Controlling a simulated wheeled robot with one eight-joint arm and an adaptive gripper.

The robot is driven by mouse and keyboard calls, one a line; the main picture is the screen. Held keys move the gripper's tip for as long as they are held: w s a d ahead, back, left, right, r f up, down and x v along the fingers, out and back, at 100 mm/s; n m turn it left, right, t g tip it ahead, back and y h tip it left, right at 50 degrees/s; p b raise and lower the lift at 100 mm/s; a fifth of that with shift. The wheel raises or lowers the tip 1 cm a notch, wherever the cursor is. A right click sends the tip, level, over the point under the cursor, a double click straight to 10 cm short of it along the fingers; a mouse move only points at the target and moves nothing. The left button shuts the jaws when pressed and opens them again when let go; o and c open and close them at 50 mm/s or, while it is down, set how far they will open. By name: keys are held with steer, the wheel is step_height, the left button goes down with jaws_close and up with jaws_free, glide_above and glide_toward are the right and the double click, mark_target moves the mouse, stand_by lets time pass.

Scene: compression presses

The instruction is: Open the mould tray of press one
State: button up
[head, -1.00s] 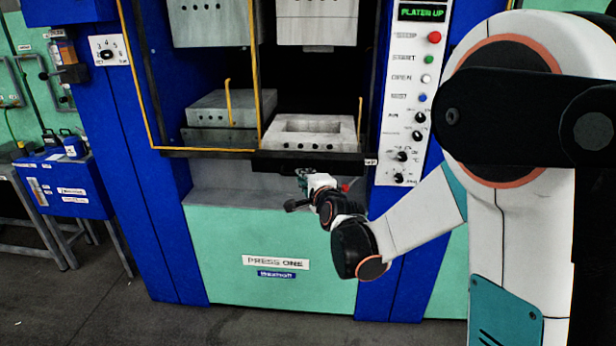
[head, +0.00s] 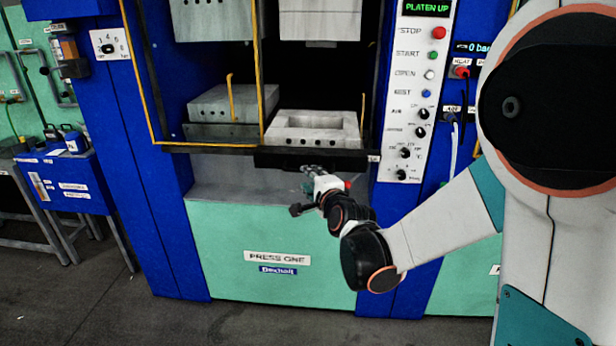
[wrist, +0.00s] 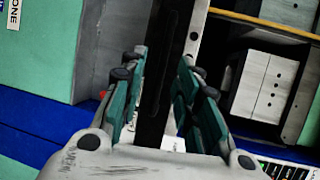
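The mould tray of press one carries a pale grey mould block (head: 312,129) with a hollow in its top. Its black front bar (head: 285,160) runs across the press opening. In the head view my gripper (head: 312,172) is at this bar, near its middle and just below it. In the wrist view my gripper (wrist: 163,95) has its two teal-padded fingers apart, one on each side of a dark bar (wrist: 172,60). A gap shows beside the right finger; contact on the left cannot be told. The tray sits inside the press, under the raised upper block (head: 320,25).
A yellow-edged guard frame (head: 262,80) stands at the opening's left. The control panel (head: 408,100) on the right reads PLATEN UP. A blue cabinet (head: 65,180) with bottles stands far left. The floor (head: 90,315) in front is clear at left.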

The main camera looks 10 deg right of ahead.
steer(key=s+r, duration=0.1)
steer(key=s, duration=0.7)
steer(key=shift+d+r, duration=0.2)
steer(key=shift+d, duration=0.1)
steer(key=shift+s, duration=0.1)
steer(key=s+d+f+n+g, duration=0.1)
steer(key=s+n+g, duration=0.3)
steer(key=s+n, duration=0.5)
steer(key=s+d+f+n+g+h, duration=0.1)
steer(key=s+n+g, duration=0.4)
steer(key=s, duration=1.2)
steer(key=f+n, duration=0.1)
steer(key=n, duration=0.2)
steer(key=shift+s+f+n, duration=0.35)
steer(key=shift+n, duration=0.05)
